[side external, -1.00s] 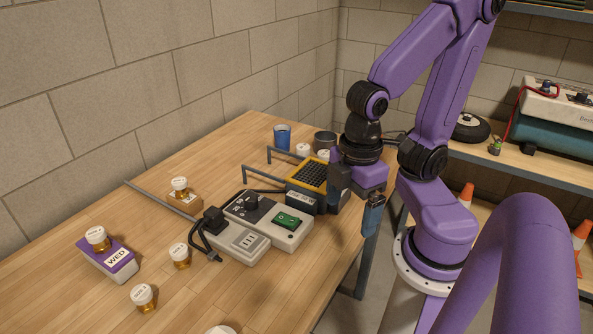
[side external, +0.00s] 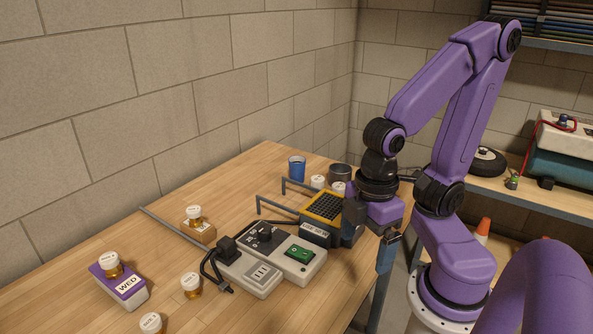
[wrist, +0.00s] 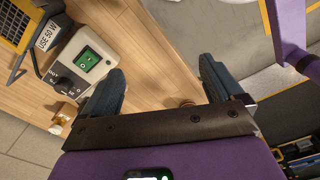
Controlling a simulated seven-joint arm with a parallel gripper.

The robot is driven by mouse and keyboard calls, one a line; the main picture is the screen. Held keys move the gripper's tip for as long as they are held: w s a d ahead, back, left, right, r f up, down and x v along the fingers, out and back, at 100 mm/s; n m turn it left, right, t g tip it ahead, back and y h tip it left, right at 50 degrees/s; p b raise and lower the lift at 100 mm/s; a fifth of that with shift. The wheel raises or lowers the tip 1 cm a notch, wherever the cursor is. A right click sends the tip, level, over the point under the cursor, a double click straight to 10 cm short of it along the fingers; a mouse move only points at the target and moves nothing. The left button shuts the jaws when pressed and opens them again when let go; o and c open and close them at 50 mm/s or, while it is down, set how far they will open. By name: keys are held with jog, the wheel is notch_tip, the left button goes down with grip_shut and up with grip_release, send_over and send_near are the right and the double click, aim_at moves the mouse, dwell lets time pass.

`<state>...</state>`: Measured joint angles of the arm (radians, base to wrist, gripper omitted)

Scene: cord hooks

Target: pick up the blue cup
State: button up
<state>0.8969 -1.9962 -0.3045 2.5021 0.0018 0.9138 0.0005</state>
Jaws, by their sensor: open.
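The blue cup (side external: 297,170) stands upright at the far end of the wooden bench, near the block wall, in the side view. It does not show in the wrist view. My gripper (side external: 384,252) is at the bench's right edge, pointing down, well to the right of the cup and nearer the camera. In the wrist view my gripper (wrist: 160,85) has its two dark fingers wide apart with nothing between them.
A grey pot (side external: 340,173) and white-lidded jars (side external: 318,181) stand right of the cup. A purple WED box (side external: 120,286) is front left.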

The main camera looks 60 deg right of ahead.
dwell(0.4)
jog(key=w+d+f+n+t+h, duration=0.1)
jog(key=w+d+h, duration=0.1)
jog(key=w, duration=0.6)
jog(key=w+d+n+t+h, duration=0.1)
jog(key=w+h, duration=0.2)
jog(key=w, duration=0.5)
jog(key=n+h, duration=0.6)
jog(key=h, duration=0.2)
send_near(300, 160)
jog(key=x, duration=0.3)
jog(key=shift+w+a+f, duration=0.1)
jog(key=shift+w+f, duration=0.05)
jog(key=shift+f, duration=0.15)
jog(key=shift+r+x, duration=0.15)
jog(key=shift+x, duration=1.25)
jog(key=shift+r+x, duration=0.15)
jog(key=shift+x, duration=1.3)
jog(key=c, duration=1.1)
